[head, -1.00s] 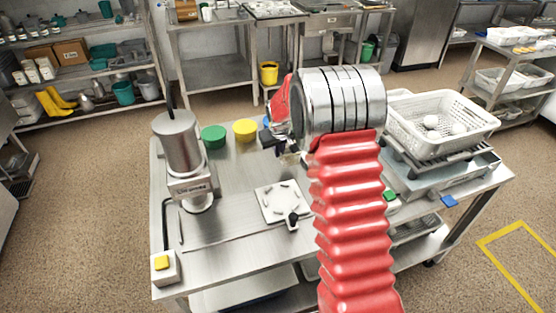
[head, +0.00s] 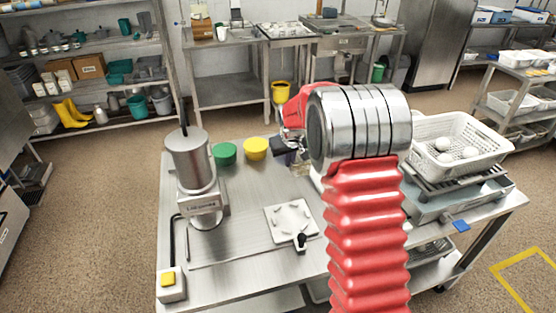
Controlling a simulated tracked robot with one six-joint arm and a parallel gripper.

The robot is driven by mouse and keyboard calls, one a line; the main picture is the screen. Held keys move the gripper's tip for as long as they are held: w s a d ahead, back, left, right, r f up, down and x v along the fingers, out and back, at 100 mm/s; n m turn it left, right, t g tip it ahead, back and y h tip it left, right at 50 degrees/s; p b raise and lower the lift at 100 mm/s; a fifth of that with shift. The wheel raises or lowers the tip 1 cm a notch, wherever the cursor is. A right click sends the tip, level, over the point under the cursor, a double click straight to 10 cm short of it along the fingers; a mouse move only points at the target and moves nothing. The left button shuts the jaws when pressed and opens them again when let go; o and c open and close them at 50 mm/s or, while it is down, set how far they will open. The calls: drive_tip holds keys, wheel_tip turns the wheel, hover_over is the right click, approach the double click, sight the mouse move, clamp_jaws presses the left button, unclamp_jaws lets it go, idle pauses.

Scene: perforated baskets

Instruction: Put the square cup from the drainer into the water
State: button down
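My gripper (head: 286,146) is seen from behind, over the far middle of the steel table (head: 240,270). Its dark fingertips are small and partly covered by my wrist, so I cannot tell whether they are open or shut. A small brownish, glassy-looking shape (head: 298,160) shows just under the gripper; I cannot tell what it is or whether it is held. I cannot make out a square cup. A white perforated basket (head: 478,168) holding white round items (head: 444,145) stands on a dark rack (head: 462,186) at the right. No water is clearly visible; my arm hides the table's middle right.
A grey machine (head: 192,165) stands on the table's left, with a yellow-button box (head: 170,283) in front. Green (head: 224,153) and yellow (head: 256,148) round items lie at the back. A white square plate (head: 290,220) lies centrally.

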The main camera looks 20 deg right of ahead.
drive_tip(key=s+a, duration=0.2)
drive_tip(key=s, duration=0.5)
drive_tip(key=s+a, duration=0.2)
drive_tip(key=s, duration=0.5)
drive_tip(key=shift+s+a, duration=0.15)
drive_tip(key=shift+a, duration=0.1)
